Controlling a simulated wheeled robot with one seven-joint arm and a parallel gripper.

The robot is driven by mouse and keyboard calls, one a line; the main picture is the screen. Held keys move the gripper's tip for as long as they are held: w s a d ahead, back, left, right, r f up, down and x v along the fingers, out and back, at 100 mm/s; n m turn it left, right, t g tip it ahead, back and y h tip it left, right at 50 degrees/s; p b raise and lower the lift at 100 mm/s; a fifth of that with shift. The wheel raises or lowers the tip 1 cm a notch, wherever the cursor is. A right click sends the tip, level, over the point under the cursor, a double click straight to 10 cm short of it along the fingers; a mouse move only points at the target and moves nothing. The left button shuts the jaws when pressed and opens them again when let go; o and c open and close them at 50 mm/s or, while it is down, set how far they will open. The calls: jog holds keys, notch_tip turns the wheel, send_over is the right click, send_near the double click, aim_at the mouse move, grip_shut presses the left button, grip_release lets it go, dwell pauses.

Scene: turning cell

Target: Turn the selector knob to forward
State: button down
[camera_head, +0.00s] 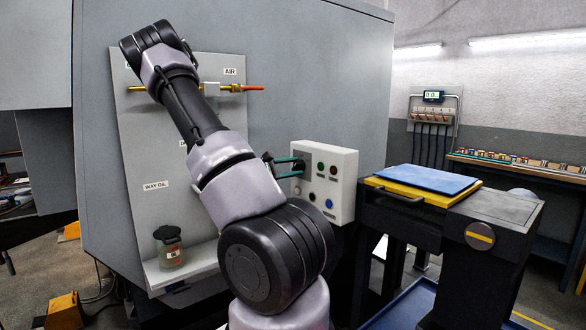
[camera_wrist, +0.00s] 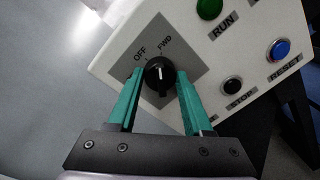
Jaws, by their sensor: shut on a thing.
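The selector knob (camera_wrist: 160,74) is a round black knob on a grey plate, with OFF printed at its upper left and FWD above it in the wrist view. A pale line on it runs roughly up and down in that view; I cannot tell exactly which label it points at. My gripper (camera_wrist: 159,77) has its two green fingers on either side of the knob and is shut on it.
The box also carries a green RUN button (camera_wrist: 209,8), a black STOP button (camera_wrist: 232,85) and a blue RESET button (camera_wrist: 278,48). A dark cart with a blue mat (camera_head: 425,180) stands right of the box. A jar (camera_head: 170,250) sits on the shelf at lower left.

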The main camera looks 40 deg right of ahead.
jog(key=shift+m, duration=1)
jog(key=shift+c, duration=1.6)
grip_release()
jog(key=w+a, duration=0.1)
jog(key=a, duration=0.9)
jog(key=shift+w+a+r, duration=0.25)
jog(key=shift+a, duration=0.1)
